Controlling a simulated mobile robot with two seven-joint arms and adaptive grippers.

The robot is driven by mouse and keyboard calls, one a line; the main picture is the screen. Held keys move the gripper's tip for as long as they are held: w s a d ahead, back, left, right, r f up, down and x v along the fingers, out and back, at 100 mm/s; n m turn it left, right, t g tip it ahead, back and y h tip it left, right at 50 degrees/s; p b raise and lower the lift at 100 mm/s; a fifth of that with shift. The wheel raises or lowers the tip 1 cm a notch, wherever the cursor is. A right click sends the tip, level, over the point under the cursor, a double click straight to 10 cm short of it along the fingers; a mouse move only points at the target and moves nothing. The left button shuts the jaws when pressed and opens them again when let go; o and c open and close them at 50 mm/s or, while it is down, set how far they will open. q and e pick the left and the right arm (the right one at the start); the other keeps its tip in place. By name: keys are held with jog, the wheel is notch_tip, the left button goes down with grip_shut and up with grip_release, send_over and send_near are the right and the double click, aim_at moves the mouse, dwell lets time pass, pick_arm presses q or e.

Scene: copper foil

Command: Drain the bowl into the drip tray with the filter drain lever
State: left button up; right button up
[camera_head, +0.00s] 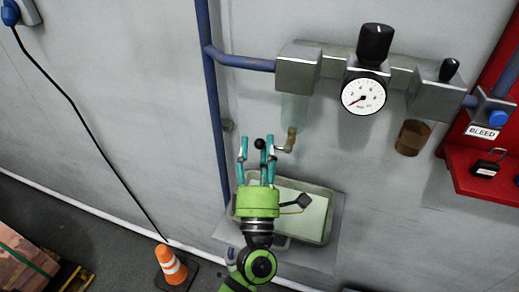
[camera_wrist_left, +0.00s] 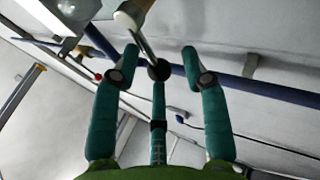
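The filter (camera_head: 298,68) hangs on the wall with a clear bowl (camera_head: 294,107) under it. A brass drain fitting (camera_head: 292,134) sits at the bowl's bottom. The drain lever, a short metal rod with a black ball knob (camera_head: 260,143), points left from it; the knob also shows in the left wrist view (camera_wrist_left: 158,70). My left gripper (camera_head: 256,147) is open, its teal fingers spread around the knob (camera_wrist_left: 160,60). Whether any finger touches it, I cannot tell. The pale drip tray (camera_head: 332,222) is below, partly hidden by my gripper. My right gripper is not in view.
A regulator with gauge (camera_head: 363,96) and a lubricator with amber bowl (camera_head: 413,138) are to the right. A blue pipe (camera_head: 213,110) runs down at left. A red shelf holds a padlock (camera_head: 487,164). A traffic cone (camera_head: 170,265) stands on the floor.

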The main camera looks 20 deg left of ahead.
pick_arm(q)
jog(key=v, duration=1.2)
dwell(0.5)
